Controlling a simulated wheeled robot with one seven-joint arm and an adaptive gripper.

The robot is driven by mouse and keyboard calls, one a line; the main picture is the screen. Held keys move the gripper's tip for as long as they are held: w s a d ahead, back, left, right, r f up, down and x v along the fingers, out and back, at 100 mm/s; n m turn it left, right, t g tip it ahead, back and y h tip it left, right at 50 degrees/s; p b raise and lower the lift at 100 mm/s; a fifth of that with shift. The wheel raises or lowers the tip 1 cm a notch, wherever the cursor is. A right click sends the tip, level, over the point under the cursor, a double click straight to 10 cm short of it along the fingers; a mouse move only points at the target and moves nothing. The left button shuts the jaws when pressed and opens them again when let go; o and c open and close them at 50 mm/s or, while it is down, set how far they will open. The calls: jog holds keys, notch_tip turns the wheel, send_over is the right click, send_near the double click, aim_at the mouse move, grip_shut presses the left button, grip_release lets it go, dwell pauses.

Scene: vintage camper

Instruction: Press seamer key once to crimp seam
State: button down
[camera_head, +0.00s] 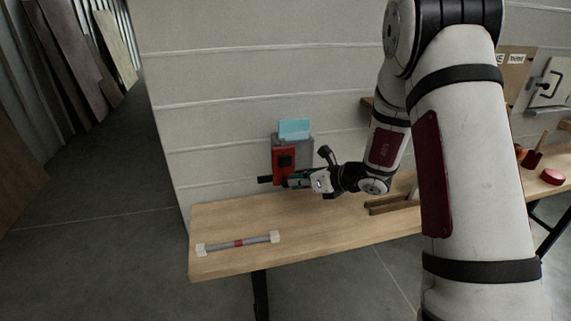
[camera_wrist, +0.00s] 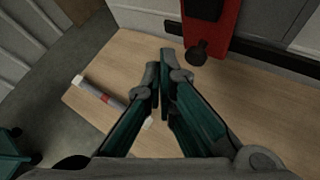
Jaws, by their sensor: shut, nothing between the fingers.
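A red device (camera_head: 285,160) with a black square face (camera_head: 286,158) is mounted on a grey plate at the wall, just above the bench. It also shows at the top of the wrist view (camera_wrist: 221,28), with a round black knob (camera_wrist: 198,52) at its lower edge. I cannot tell which black part is the seamer key. My gripper (camera_head: 266,180) is shut and empty, its fingers reaching left across the front of the device's lower edge. In the wrist view my closed fingertips (camera_wrist: 160,67) are left of the knob and apart from it.
A grey tube (camera_head: 240,243) with a red band and pale ends lies on the wooden bench (camera_head: 225,265), left and front. A light blue sheet (camera_head: 294,129) stands above the device. A wooden piece (camera_head: 385,206) and a red round item (camera_head: 552,177) are farther right. The bench's left end is mostly clear.

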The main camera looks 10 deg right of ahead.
jog(key=shift+w+b, duration=0.75)
jog(key=shift+w, duration=1.9)
jog(key=shift+w, duration=0.15)
jog(key=shift+w, duration=0.25)
jog(key=shift+w+b, duration=0.55)
jog(key=shift+w, duration=0.1)
jog(key=shift+s, duration=0.1)
dwell(0.5)
jog(key=shift+s, duration=1)
jog(key=shift+s+p, duration=0.6)
jog(key=shift+s, duration=1.9)
